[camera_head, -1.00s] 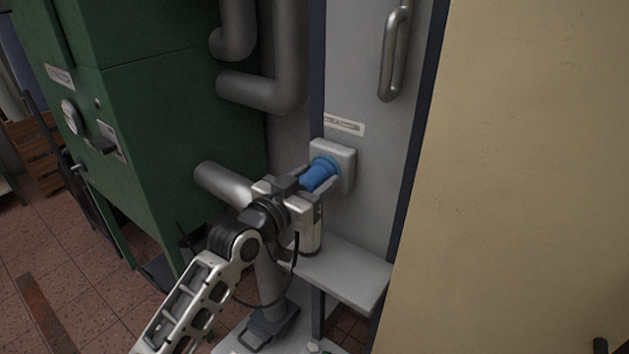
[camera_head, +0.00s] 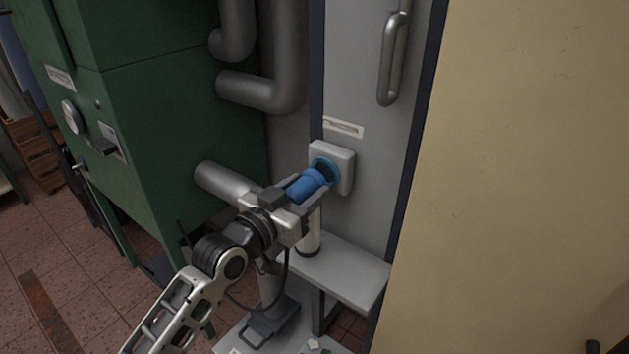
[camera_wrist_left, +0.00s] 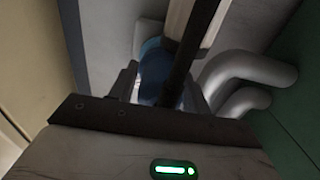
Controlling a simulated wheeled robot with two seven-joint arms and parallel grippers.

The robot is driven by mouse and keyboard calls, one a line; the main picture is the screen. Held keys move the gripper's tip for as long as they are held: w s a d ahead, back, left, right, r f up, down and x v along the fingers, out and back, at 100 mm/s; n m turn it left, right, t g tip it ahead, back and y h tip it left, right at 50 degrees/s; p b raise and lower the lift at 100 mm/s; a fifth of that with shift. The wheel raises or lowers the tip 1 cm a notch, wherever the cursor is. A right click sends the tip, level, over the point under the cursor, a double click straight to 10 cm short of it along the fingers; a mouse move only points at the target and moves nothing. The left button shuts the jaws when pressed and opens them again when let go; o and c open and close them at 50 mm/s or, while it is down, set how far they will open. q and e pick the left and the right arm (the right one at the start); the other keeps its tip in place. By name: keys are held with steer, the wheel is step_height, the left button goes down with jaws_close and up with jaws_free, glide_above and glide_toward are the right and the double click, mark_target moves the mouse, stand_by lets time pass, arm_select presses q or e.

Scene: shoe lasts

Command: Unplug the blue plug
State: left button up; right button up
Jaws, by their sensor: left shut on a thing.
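The blue plug (camera_head: 306,184) is held between the fingers of my left gripper (camera_head: 308,190), which is shut on it. The socket (camera_head: 344,166) is a light grey box with a blue ring, fixed on the grey panel. The plug's front end is at or just in front of the blue ring; I cannot tell whether its tip is fully clear. In the left wrist view the blue plug (camera_wrist_left: 155,72) shows between the fingers, partly hidden by a dark bar. My right gripper is not in view.
A grey shelf (camera_head: 345,272) sticks out below the socket. A green cabinet (camera_head: 165,150) and grey pipes (camera_head: 265,92) stand to the left. A vertical handle (camera_head: 392,60) is on the panel above. A beige surface (camera_head: 530,150) fills the right.

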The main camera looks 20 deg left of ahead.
arm_select(q)
steer(key=shift+p+v, duration=0.5)
steer(key=shift+v, duration=0.9)
